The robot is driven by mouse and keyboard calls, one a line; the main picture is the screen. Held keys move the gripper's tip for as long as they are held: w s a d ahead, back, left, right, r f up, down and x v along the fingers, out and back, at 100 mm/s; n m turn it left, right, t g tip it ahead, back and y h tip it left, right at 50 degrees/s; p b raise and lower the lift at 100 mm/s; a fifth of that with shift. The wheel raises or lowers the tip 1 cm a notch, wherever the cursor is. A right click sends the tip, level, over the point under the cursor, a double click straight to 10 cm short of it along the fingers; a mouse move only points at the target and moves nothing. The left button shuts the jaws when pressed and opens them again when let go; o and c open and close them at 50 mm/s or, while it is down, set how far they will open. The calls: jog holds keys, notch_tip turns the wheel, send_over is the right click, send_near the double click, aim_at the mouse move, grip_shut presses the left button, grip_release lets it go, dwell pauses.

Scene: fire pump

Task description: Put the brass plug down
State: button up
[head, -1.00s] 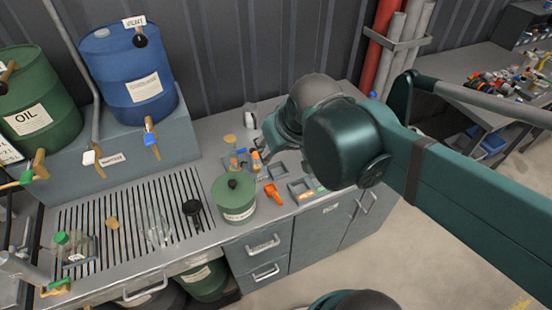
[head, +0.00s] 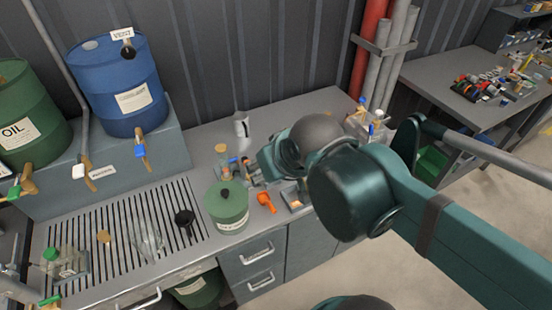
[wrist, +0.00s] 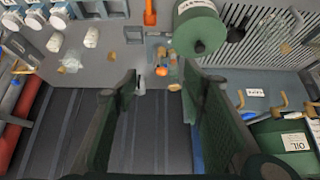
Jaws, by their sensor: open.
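My gripper (wrist: 160,76) is open in the wrist view, its two dark green fingers apart with nothing held between them. In the head view my gripper (head: 256,168) is low over the bench, just right of a group of small bottles (head: 233,166), partly hidden by my wrist. I cannot pick out the brass plug with certainty. A small tan round piece (head: 221,148) lies by the bottles; it may show in the wrist view (wrist: 174,87), but its material is unclear. Beyond the fingertips in the wrist view is an orange-capped bottle (wrist: 161,71).
A white can (head: 241,124) is behind. A slotted drain grate (head: 130,235) lies left, with the blue drum (head: 120,88) above.

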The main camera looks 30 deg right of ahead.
jog(key=w+d+f+m+g, duration=0.2)
jog(key=w+d+m, duration=0.25)
jog(key=w, duration=0.55)
jog(key=w+d+f+m+g, duration=0.25)
jog(key=w+d, duration=0.25)
jog(key=w, duration=0.5)
jog(key=w+d+f+m, duration=0.2)
jog(key=w+d+f, duration=0.2)
jog(key=f, duration=0.1)
jog(key=w+d+f+m+g, duration=0.1)
jog(key=w+d+f+m, duration=0.1)
jog(key=f, duration=0.4)
jog(key=w+d+f+m+g, duration=0.1)
jog(key=w+d+f+m, duration=0.2)
jog(key=w+d+f, duration=0.2)
jog(key=shift+w+d+f+g, duration=0.15)
jog(key=shift+d+f, duration=0.05)
jog(key=shift+f, duration=0.15)
jog(key=shift+w+d+f+g, duration=0.1)
jog(key=shift+w+d+f, duration=0.05)
jog(key=shift+f, duration=0.15)
jog(key=shift+w+d+f, duration=0.1)
jog(key=shift+d+f, duration=0.15)
jog(key=shift+f, duration=0.15)
